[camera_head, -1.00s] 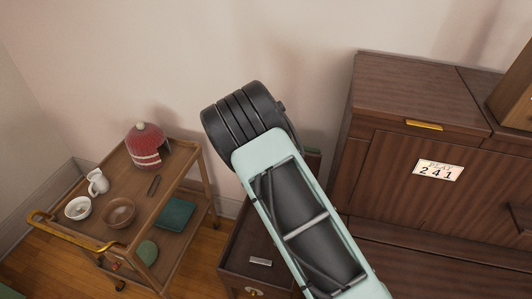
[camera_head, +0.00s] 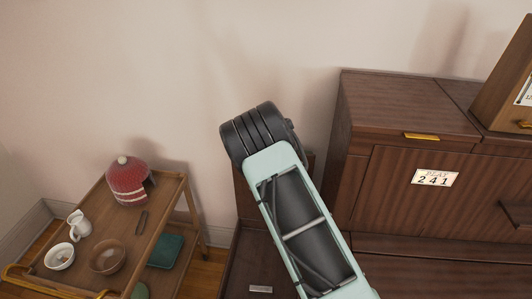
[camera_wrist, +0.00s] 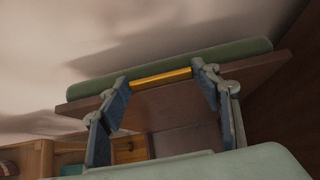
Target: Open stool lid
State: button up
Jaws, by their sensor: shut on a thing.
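The stool (camera_head: 235,262) is a dark brown wooden box on the floor, partly hidden behind my arm in the head view. Its lid (camera_head: 243,197) stands raised at the back, with brown wood showing beside my arm. In the wrist view the lid (camera_wrist: 262,70) shows its brown edge, with a green cushion (camera_wrist: 235,50) along it. A gold handle (camera_wrist: 160,77) sits on the lid's edge. My gripper (camera_wrist: 160,79) is shut on this handle, with one finger at each end. My gripper is hidden in the head view.
A wooden cabinet (camera_head: 400,105) with a "241" card (camera_head: 435,178) stands close on the right. A wooden trolley (camera_head: 165,195) on the left carries a red knitted cosy (camera_head: 128,182), a jug (camera_head: 79,222) and bowls. The pale wall (camera_head: 200,60) is behind.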

jog(key=shift+w+d+r, duration=0.1)
jog(key=shift+w+r, duration=0.25)
jog(key=shift+w, duration=0.15)
jog(key=o, duration=1.6)
jog(key=shift+s, duration=0.1)
jog(key=shift+o, duration=0.5)
jog(key=shift+f, duration=0.15)
jog(key=shift+s, duration=0.15)
jog(key=v, duration=1.2)
